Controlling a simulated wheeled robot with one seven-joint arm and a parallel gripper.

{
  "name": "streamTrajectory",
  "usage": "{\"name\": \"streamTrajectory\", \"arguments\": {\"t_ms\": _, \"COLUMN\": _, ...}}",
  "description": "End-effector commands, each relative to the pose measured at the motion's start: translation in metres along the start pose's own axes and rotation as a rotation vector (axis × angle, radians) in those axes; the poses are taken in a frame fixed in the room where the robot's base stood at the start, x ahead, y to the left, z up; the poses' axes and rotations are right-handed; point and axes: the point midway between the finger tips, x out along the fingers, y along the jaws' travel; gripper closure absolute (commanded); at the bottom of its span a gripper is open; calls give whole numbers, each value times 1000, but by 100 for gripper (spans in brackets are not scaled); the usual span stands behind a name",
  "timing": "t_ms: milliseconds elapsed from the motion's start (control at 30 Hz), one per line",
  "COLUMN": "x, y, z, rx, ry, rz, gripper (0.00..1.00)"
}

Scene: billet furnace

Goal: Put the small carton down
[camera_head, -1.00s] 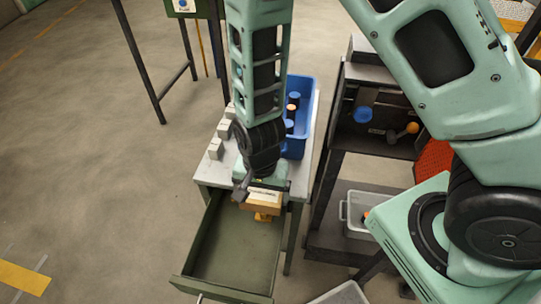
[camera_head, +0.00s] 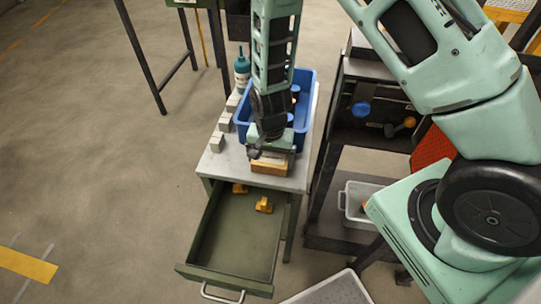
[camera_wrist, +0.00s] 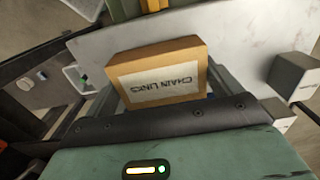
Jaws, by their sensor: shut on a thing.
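The small carton (camera_head: 270,167) is tan cardboard. In the wrist view the carton (camera_wrist: 160,72) shows a white label reading "CHAIN LINKS". My gripper (camera_head: 271,157) is shut on it, with one finger on each side, above or at the front part of the grey tabletop (camera_head: 228,166). I cannot tell whether the carton touches the tabletop. My wrist hides part of the carton from the head camera.
A blue bin (camera_head: 302,110) and a teal bottle (camera_head: 242,72) stand behind my gripper. Several pale blocks (camera_head: 217,141) line the left edge. The open green drawer (camera_head: 235,240) below holds yellow pieces (camera_head: 264,205). The tabletop's front left is clear.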

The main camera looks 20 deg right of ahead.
Motion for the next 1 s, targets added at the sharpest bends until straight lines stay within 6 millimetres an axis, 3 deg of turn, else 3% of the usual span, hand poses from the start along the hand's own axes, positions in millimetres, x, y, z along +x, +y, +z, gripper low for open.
{"name": "streamTrajectory", "arguments": {"t_ms": 200, "x": 4, "y": 0, "z": 0, "rx": 0, "ry": 0, "rz": 0, "gripper": 43}}
{"name": "streamTrajectory", "arguments": {"t_ms": 233, "x": 3, "y": 0, "z": 0, "rx": 0, "ry": 0, "rz": 0, "gripper": 4}}
{"name": "streamTrajectory", "arguments": {"t_ms": 267, "x": 3, "y": 0, "z": 0, "rx": 0, "ry": 0, "rz": 0, "gripper": 0}}
{"name": "streamTrajectory", "arguments": {"t_ms": 467, "x": 2, "y": 0, "z": 0, "rx": 0, "ry": 0, "rz": 0, "gripper": 0}}
{"name": "streamTrajectory", "arguments": {"t_ms": 667, "x": -12, "y": -1, "z": -1, "rx": -1, "ry": 4, "rz": -3, "gripper": 0}}
{"name": "streamTrajectory", "arguments": {"t_ms": 1000, "x": -76, "y": -1, "z": 0, "rx": -2, "ry": 3, "rz": -5, "gripper": 0}}
